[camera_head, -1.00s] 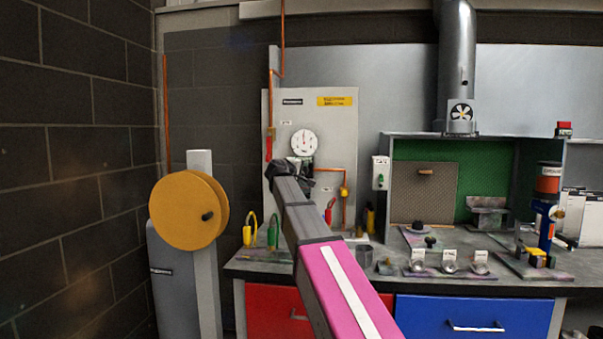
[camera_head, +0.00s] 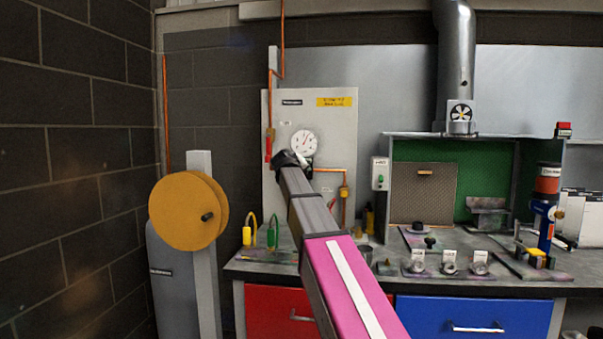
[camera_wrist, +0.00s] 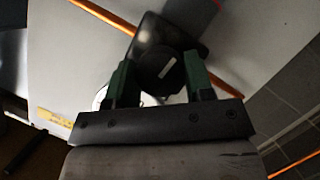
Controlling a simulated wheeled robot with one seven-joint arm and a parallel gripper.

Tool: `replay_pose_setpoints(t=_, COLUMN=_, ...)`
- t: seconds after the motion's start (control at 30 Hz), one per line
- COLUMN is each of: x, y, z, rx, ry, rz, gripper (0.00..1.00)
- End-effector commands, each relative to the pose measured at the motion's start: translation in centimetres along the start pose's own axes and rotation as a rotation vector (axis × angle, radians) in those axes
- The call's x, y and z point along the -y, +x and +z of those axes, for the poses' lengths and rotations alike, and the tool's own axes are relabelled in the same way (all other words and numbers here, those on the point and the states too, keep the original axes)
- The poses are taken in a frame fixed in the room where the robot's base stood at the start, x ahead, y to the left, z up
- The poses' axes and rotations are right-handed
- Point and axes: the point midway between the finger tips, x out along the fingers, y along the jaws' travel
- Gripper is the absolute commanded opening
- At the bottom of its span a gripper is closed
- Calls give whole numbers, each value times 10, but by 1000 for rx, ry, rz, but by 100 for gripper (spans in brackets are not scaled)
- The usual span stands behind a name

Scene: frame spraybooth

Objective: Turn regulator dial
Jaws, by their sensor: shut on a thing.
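The regulator dial (camera_wrist: 160,70) is a dark round knob with a pale mark on its face, in the wrist view. My gripper (camera_wrist: 160,82) is shut on it, with a green finger on each side. In the head view my gripper (camera_head: 290,160) is at the pale wall panel (camera_head: 340,110), just below the white pressure gauge (camera_head: 304,143). My arm hides the dial there. The gauge needle points up and to the right. In the wrist view the gauge is mostly hidden behind the fingers.
A copper pipe (camera_head: 330,170) runs right from the dial area to a yellow fitting (camera_head: 344,191). A red-handled valve (camera_head: 269,150) is left of my gripper. The workbench (camera_head: 385,250) below holds several small cups and tools. An orange reel (camera_head: 187,213) stands at left.

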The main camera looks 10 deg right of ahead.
Motion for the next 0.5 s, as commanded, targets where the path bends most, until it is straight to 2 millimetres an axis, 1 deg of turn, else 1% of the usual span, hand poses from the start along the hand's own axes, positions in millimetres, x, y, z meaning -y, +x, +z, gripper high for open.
replay_pose_setpoints(t=0.03, x=1, y=0, z=3, rx=5, ry=7, rz=-5, gripper=25)
replay_pose_setpoints(t=0.47, x=1, y=0, z=3, rx=6, ry=14, rz=-9, gripper=25)
replay_pose_setpoints(t=0.5, x=1, y=0, z=3, rx=6, ry=14, rz=-9, gripper=58)
